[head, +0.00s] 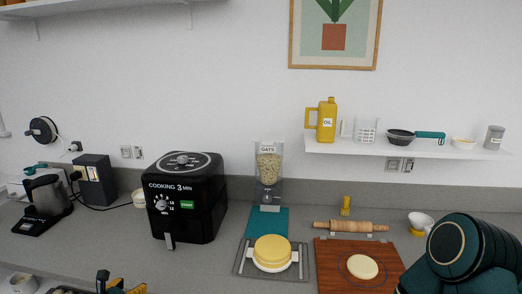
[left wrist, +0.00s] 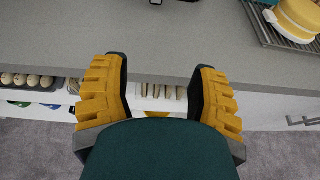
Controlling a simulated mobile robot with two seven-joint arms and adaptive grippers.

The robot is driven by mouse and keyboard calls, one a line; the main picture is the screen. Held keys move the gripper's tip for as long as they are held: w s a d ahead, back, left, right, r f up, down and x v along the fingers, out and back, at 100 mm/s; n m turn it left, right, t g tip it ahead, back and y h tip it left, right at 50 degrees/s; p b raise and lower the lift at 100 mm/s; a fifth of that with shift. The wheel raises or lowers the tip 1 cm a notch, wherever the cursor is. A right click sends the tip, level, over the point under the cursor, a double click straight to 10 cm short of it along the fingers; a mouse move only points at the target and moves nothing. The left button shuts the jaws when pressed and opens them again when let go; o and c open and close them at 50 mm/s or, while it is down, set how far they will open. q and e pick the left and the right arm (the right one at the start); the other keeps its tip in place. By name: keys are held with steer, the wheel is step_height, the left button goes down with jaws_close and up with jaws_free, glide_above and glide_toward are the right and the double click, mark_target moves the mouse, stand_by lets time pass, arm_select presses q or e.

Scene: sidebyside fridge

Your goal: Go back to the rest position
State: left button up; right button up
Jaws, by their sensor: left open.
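My left gripper (left wrist: 158,95) is open and empty in the left wrist view, its two yellow ridged fingers spread apart over the front edge of the grey counter (left wrist: 190,40). In the head view only a small part of it shows at the bottom edge (head: 122,288), in front of the counter. In the head view a dark teal part of my right arm (head: 465,250) fills the lower right corner; its gripper is out of view.
A white shelf (head: 400,148) hangs on the right wall.

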arm_select(q)
steer(key=d+f+m+g+h+b, duration=0.15)
steer(key=d+f+m, duration=0.25)
steer(key=d, duration=0.5)
steer(key=d+f+m+g+h, duration=0.2)
steer(key=d+f+m+h, duration=0.15)
steer(key=d, duration=0.55)
steer(key=s+d+f+m+g+b, duration=0.3)
steer(key=s+d+f+m, duration=0.3)
steer(key=s+d+m, duration=0.4)
steer(key=s+d+f+m+g+y+b, duration=0.1)
steer(key=s+f+m+g+y+b, duration=0.2)
steer(key=s+f+m, duration=0.4)
steer(key=s+m+g+b, duration=0.1)
steer(key=s+m+g, duration=0.1)
steer(key=s+m, duration=0.5)
steer(key=shift+m, duration=0.35)
arm_select(e)
step_height(320, 180, down, 10)
steer(key=shift+w+a, duration=0.15)
steer(key=shift+a, duration=0.05)
